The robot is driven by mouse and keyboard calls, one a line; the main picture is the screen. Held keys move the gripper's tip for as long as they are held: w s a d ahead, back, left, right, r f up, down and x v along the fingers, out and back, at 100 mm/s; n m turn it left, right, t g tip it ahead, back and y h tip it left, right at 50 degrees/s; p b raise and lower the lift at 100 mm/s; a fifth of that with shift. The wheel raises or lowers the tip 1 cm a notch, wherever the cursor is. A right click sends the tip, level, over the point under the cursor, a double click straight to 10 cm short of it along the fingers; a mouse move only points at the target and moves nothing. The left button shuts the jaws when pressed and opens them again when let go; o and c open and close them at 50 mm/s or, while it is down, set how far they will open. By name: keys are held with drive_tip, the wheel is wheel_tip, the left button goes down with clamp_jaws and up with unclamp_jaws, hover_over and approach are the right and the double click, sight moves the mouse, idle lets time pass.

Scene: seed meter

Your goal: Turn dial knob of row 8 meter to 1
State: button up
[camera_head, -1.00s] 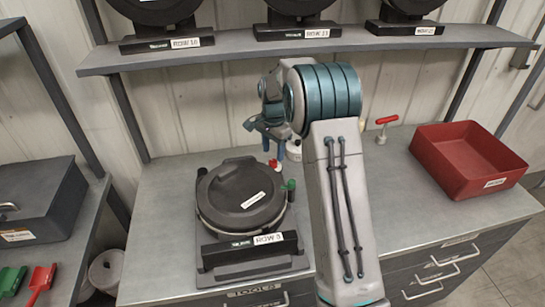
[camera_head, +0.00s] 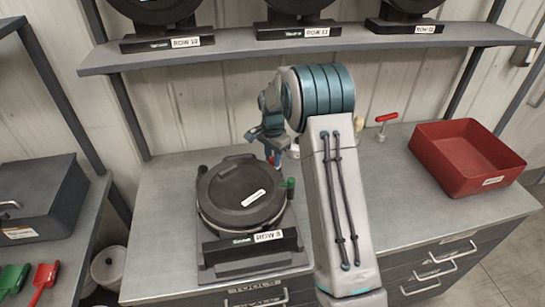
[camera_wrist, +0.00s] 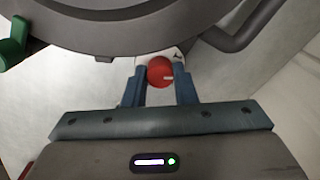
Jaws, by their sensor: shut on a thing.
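The row 8 meter (camera_head: 240,197) is a dark round unit on a base with a "ROW 8" label, on the bench left of my arm. Its dial knob (camera_wrist: 161,72) is round and red, at the meter's far edge in the head view. In the head view, my gripper (camera_head: 273,156) mostly hides the knob.
A green knob (camera_head: 290,184) is on the meter's right side. A red bin (camera_head: 468,160) and a red-handled tool (camera_head: 385,122) are to the right on the bench. A shelf (camera_head: 240,52) with more meters runs above. A dark curved handle (camera_wrist: 245,28) lies close to my gripper.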

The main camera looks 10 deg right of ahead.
drive_tip(key=n+b, duration=0.2)
drive_tip(key=n, duration=0.1)
drive_tip(key=shift+f, duration=0.1)
drive_tip(key=shift+n+b, duration=0.65)
drive_tip(key=shift+n, duration=0.75)
drive_tip(key=o, duration=1)
drive_tip(key=shift+r, duration=0.25)
